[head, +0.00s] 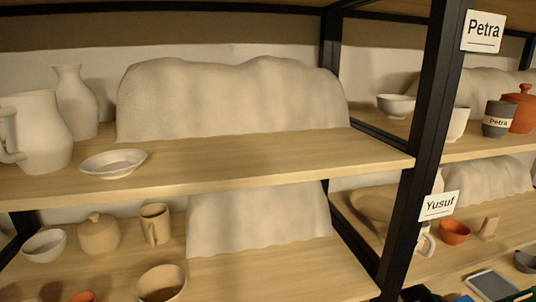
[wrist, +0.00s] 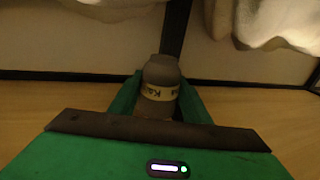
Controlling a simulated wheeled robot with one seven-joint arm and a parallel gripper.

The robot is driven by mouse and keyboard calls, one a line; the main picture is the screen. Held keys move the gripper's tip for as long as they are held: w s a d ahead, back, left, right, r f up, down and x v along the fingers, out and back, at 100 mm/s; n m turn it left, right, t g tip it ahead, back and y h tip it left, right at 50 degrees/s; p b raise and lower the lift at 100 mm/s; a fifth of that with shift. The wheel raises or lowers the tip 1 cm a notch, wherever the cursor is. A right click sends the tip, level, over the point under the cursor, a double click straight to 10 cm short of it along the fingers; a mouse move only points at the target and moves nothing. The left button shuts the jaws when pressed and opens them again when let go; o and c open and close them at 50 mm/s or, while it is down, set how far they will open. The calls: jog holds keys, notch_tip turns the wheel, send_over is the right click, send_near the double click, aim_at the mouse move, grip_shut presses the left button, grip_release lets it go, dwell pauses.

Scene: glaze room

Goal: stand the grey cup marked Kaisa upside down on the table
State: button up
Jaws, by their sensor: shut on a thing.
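In the wrist view, my green gripper (wrist: 159,84) is shut on a grey cup (wrist: 160,73). The cup sits between the two fingers and has a pale label band. The first letters on the band read "Ka"; the rest is hidden at the side. The lower part of the cup is partly hidden by my gripper. I cannot tell from this view which end of the cup is its rim, or whether it touches the wooden surface behind it. The head view does not clearly show this cup or the gripper. No table is clearly identifiable.
A similar grey cup marked Petra (head: 498,118) stands on the right shelf beside a red lidded jar (head: 523,108). Black shelf posts (head: 428,150) carry Petra and Yusuf signs. Draped covers (head: 230,100), a jug (head: 36,135) and bowls take up the left shelves. A tablet (head: 492,285) lies low right.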

jog(key=a, duration=0.1)
jog(key=s+a, duration=0.1)
jog(key=a, duration=0.1)
jog(key=shift+s+f, duration=0.15)
jog(key=shift+f, duration=0.1)
jog(key=s+d+f, duration=0.3)
jog(key=s, duration=0.1)
jog(key=s+d+f, duration=0.4)
jog(key=s, duration=0.1)
jog(key=s+d+f, duration=0.4)
jog(key=shift+s+d, duration=0.1)
jog(key=shift+s, duration=0.3)
jog(key=shift+f, duration=2.65)
